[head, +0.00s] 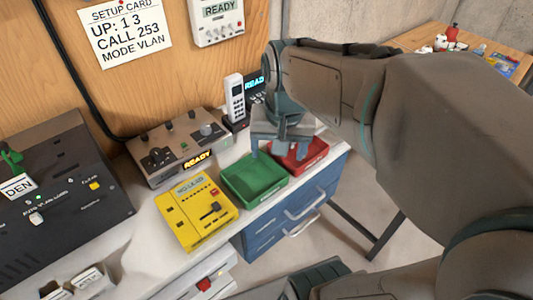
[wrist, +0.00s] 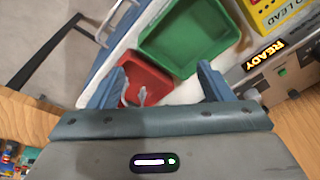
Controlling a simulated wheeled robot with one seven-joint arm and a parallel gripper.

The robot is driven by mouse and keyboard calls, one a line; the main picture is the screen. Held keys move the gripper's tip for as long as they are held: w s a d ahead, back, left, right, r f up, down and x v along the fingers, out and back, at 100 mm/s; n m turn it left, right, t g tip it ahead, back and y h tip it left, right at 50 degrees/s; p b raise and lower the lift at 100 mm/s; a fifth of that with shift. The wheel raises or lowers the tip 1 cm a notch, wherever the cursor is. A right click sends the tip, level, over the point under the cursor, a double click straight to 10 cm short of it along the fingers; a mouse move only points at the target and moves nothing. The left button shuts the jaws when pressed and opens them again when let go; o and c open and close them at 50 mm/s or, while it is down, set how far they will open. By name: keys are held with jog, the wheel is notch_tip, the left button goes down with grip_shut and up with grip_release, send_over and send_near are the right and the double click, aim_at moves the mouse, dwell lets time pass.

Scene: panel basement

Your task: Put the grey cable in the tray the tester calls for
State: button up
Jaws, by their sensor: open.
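The yellow tester (head: 196,212) lies on the bench and its screen reads "NO LEAD"; its corner shows in the wrist view (wrist: 272,14). The green tray (head: 238,187) is beside it and looks empty. The red tray (head: 318,160) is to the right of the green one. A small pale grey piece, which looks like the grey cable (wrist: 141,95), lies in or over the red tray (wrist: 150,76) in the wrist view. My gripper (head: 279,148) is open above the red tray, its fingers on either side of it in the wrist view (wrist: 162,76). Nothing is between the fingertips.
A grey unit (head: 178,148) reading "READY" stands behind the trays, with a white handset (head: 235,97) to its right. A dark box (head: 60,205) fills the left of the bench. Blue drawers (head: 300,205) are below. A wooden table (head: 400,38) stands at the back right.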

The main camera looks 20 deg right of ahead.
jog(key=s+a+f+n+t, duration=0.1)
jog(key=s+a+f+n, duration=0.2)
jog(key=s+f+n, duration=0.1)
jog(key=shift+s+n, duration=0.15)
jog(key=shift+n, duration=0.15)
